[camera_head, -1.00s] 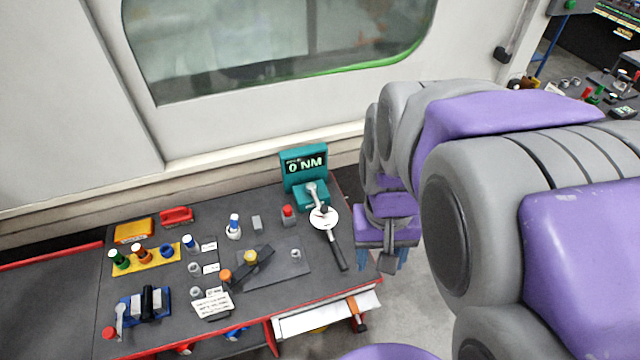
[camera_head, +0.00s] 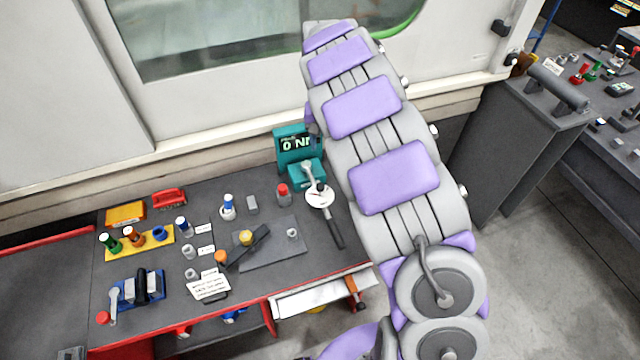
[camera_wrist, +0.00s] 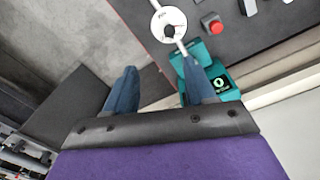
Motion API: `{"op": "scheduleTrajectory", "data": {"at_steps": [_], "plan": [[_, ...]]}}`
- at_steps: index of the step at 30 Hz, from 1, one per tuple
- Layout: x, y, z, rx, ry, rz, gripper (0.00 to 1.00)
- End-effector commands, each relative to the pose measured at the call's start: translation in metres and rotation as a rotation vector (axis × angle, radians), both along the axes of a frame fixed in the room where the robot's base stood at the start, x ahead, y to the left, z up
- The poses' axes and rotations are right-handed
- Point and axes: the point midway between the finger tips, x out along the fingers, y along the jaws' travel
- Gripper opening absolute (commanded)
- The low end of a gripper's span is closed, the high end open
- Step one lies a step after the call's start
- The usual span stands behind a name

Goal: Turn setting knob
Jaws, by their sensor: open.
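A teal tester (camera_head: 295,148) with a display, partly covered by my arm, stands at the table's back right corner. It also shows in the wrist view (camera_wrist: 219,84), upside down. A wrench with a round white dial (camera_head: 319,198) and black handle lies in front of it; the dial shows at the top of the wrist view (camera_wrist: 160,23). A small dark knob-like part (camera_wrist: 168,31) sits on the dial; I cannot tell if it is the setting knob. My gripper (camera_wrist: 160,84) is open and empty, its right finger overlapping the tester's base. In the head view my arm hides it.
A red button (camera_head: 283,189) stands left of the dial. Several bottles, a yellow rack (camera_head: 160,240) and a blue holder (camera_head: 150,284) fill the table's left side. A dark cabinet (camera_head: 500,150) stands right of my arm.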

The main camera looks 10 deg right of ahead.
Motion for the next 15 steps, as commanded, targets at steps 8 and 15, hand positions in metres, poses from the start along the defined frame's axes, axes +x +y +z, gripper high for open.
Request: {"op": "scheduleTrajectory", "data": {"at_steps": [8,15], "plan": [[0.017,0.012,-0.022,0.025,-0.003,0.018,0.55],[0.016,0.011,-0.057,0.024,0.000,0.016,0.55]]}}
